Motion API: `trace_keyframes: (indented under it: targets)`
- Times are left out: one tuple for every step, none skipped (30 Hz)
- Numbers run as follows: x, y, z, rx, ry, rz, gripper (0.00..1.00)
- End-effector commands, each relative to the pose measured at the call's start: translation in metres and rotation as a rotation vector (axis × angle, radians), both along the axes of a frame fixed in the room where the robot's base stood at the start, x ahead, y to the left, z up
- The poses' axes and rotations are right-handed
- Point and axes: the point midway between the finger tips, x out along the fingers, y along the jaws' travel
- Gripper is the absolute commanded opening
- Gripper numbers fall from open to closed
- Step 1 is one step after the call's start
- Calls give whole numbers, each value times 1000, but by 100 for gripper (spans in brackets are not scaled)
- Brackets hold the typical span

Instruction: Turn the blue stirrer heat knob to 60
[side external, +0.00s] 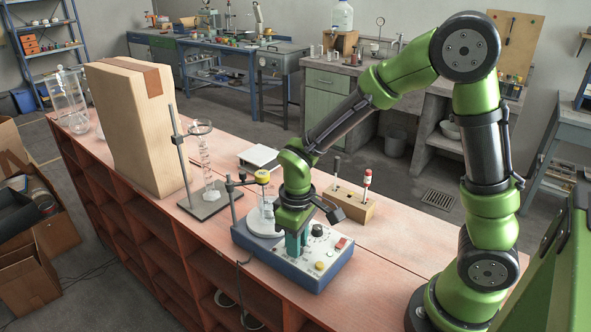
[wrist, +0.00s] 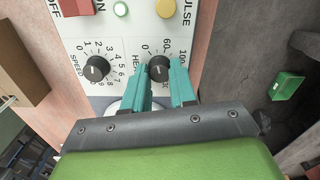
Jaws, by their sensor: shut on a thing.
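The blue stirrer (side external: 322,277) stands on the bench with a pale control panel. Its black heat knob (wrist: 158,68) shows in the wrist view, right of the black speed knob (wrist: 97,69). My gripper (wrist: 162,76) has its teal fingers at either side of the heat knob and is shut on it. The fingers and the knob hide part of the heat scale; 60 and 100 are readable on its upper right. I cannot tell where the knob's pointer stands. In the side view my gripper (side external: 293,243) comes down on the panel and hides the heat knob.
A flask (side external: 265,214) stands on the stirrer's plate. A wooden block (side external: 350,207) stands behind the stirrer.

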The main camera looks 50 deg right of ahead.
Motion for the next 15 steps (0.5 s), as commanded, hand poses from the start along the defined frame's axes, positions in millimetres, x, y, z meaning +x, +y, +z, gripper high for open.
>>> trace_keyframes:
  targets:
    - [0,0,1,0,-1,-42,0]
    - [0,0,1,0,-1,-69,0]
    - [0,0,1,0,-1,-104,0]
    - [0,0,1,0,-1,-129,0]
    - [0,0,1,0,-1,-154,0]
    - [0,0,1,0,-1,-187,0]
    - [0,0,1,0,-1,-210,0]
    - [0,0,1,0,-1,-233,0]
    - [0,0,1,0,-1,-263,0]
    - [0,0,1,0,-1,-283,0]
    - [0,0,1,0,-1,-303,0]
    - [0,0,1,0,-1,-328,0]
    - [0,0,1,0,-1,-345,0]
    - [0,0,1,1,-1,-362,0]
    - [0,0,1,1,-1,-381,0]
